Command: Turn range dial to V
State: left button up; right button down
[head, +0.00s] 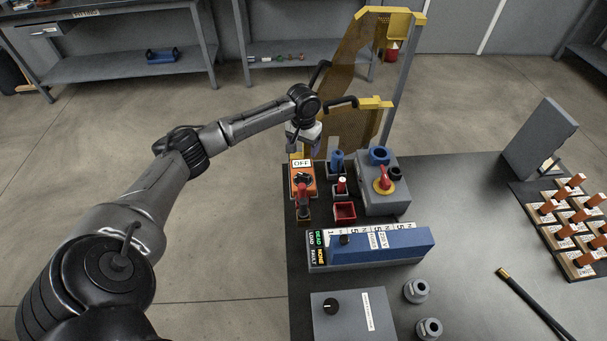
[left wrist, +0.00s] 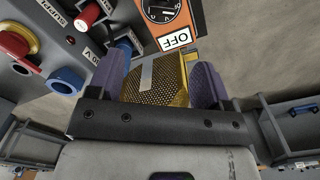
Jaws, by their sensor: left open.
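The range dial (head: 303,179) is a black knob on the face of an orange meter (head: 293,187) at the back left edge of the dark bench. My left gripper (head: 306,150) is just beyond that tag, apart from the dial. In the left wrist view its two purple fingers (left wrist: 158,80) are wide apart with nothing between them. The dial (left wrist: 158,8) is cut off at the top edge.
A grey box with a red handle (head: 384,178), a blue plug (head: 337,161) and a small red tray (head: 345,212) crowd the meter's right. A yellow mesh guard (head: 356,90) rises behind.

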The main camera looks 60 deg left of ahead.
aim_at(303, 174)
pick_arm(q)
jog(key=shift+n, duration=0.4)
notch_tip(303, 174, down, 12)
jog(key=b, duration=0.4)
jog(key=shift+f, duration=0.1)
pick_arm(e)
notch_tip(303, 174, down, 4)
jog(key=shift+s+d+f, duration=0.1)
jog(key=shift+f, duration=0.15)
pick_arm(q)
jog(key=shift+f+b, duration=0.4)
jog(key=shift+f, duration=0.45)
pick_arm(e)
jog(key=shift+f, duration=0.25)
